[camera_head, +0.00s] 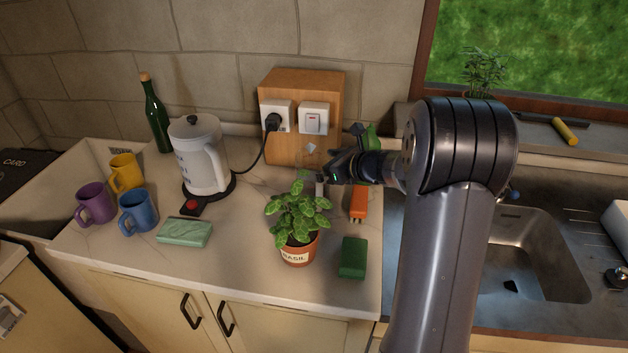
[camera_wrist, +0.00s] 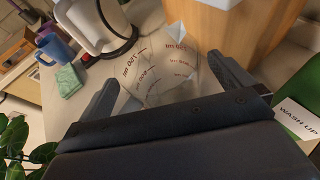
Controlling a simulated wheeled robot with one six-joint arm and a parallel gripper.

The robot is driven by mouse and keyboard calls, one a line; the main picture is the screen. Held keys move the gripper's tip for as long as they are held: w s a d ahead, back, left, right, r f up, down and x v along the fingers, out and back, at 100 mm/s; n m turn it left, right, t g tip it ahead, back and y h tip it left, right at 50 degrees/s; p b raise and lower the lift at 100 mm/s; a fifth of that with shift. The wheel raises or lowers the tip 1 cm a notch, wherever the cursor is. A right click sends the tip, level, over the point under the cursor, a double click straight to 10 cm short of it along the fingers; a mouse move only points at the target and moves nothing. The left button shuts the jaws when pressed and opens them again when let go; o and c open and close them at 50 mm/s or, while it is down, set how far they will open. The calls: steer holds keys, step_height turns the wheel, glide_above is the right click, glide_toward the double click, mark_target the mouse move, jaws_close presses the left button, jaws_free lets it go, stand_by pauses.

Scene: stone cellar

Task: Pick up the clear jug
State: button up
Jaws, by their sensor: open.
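The clear jug (camera_wrist: 158,72) is see-through with red measuring marks. In the wrist view it lies ahead of and between the two fingers of my gripper (camera_wrist: 163,76), which are spread apart. In the head view the jug (camera_head: 309,158) shows only faintly, in front of the wooden socket block and behind the basil plant. My gripper (camera_head: 335,172) is there at its right side, reaching left, open. I cannot tell whether either finger touches the jug. Its handle is not clearly seen.
A potted basil (camera_head: 297,225) stands in front of the gripper. The wooden socket block (camera_head: 290,150) is close behind the jug. A white kettle (camera_head: 201,157) stands left. An orange item (camera_head: 358,203) and green sponge (camera_head: 353,258) lie right.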

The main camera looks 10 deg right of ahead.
steer(key=shift+w+a+f, duration=0.25)
steer(key=shift+w+a, duration=0.15)
steer(key=shift+w, duration=0.1)
steer(key=shift+c, duration=0.4)
steer(key=c, duration=1.1)
